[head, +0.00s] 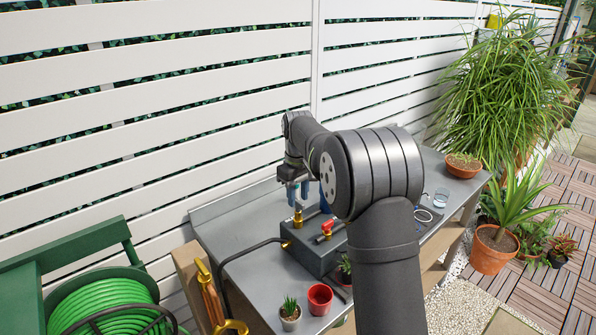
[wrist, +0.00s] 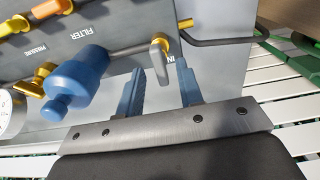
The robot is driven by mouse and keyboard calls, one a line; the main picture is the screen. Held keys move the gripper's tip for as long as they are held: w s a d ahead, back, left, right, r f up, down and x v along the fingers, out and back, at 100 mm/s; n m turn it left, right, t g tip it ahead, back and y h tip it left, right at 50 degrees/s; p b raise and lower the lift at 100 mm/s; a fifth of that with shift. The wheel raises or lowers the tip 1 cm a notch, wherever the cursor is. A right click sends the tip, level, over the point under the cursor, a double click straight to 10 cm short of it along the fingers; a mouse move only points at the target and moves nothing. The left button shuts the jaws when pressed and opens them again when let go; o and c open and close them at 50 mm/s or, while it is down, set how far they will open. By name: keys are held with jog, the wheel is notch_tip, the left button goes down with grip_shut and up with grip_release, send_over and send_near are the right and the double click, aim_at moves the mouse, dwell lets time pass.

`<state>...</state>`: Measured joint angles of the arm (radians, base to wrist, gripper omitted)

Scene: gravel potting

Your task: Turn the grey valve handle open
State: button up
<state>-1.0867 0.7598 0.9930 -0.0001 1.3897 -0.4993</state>
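The grey valve handle (wrist: 160,60) is a short lever at the end of a brass pipe on the grey box, seen in the wrist view. My gripper (wrist: 159,82) is open, with its two blue fingers apart. The handle lies just beyond the fingertips and between them in the picture; I see no clear contact. In the head view my gripper (head: 297,190) points down over the grey box (head: 309,258), above a brass fitting (head: 298,217). I cannot make out the grey handle there.
A blue filter body (wrist: 77,80) and yellow-orange handles (wrist: 45,10) sit left of the handle, with a gauge (wrist: 8,112) at the edge. A red handle (head: 328,226) is near my gripper. Pots, including a red one (head: 320,299), stand at the table's front.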

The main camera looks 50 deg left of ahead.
aim_at(298, 201)
notch_tip(298, 201, up, 16)
jog(key=shift+r, duration=0.25)
jog(key=shift+f, duration=0.1)
dwell(0.5)
notch_tip(298, 201, down, 17)
jog(key=shift+f, duration=0.15)
dwell(0.5)
